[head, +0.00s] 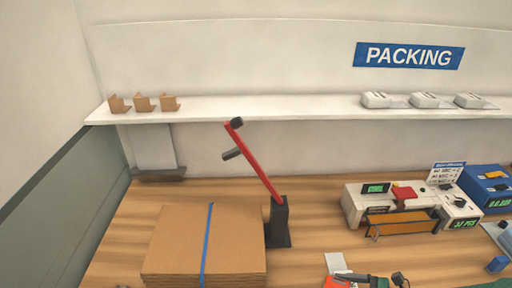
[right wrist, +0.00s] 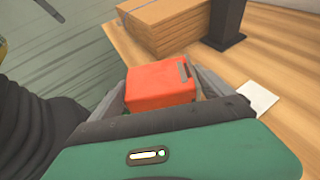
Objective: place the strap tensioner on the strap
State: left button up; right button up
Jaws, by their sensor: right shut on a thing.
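The strap tensioner (right wrist: 160,88) is a red block with a grey metal piece on its top right side. In the right wrist view my right gripper (right wrist: 168,80) is shut on it, with a grey finger on either side. In the head view the gripper (head: 343,283) shows as a red and green shape at the bottom edge, right of the cardboard stack and apart from it. The blue strap (head: 207,245) runs front to back over the flat cardboard stack (head: 170,245). The stack also shows in the right wrist view (right wrist: 165,28). My left gripper is not in view.
A black stand (head: 279,225) with a raised red lever (head: 255,165) stands just right of the stack. A white card (head: 337,262) lies near my right gripper. A white machine (head: 365,205) and a blue box (head: 487,182) stand at right. A shelf (head: 270,108) runs behind.

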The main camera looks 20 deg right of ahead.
jog(key=w+a, duration=0.2)
jog(key=a, duration=0.5)
jog(key=w+a, duration=0.3)
jog(key=a, duration=0.5)
jog(key=shift+w+a+f+n+g+y, duration=0.15)
jog(key=shift+a+f+n+g+y, duration=0.15)
jog(key=shift+f+y, duration=0.1)
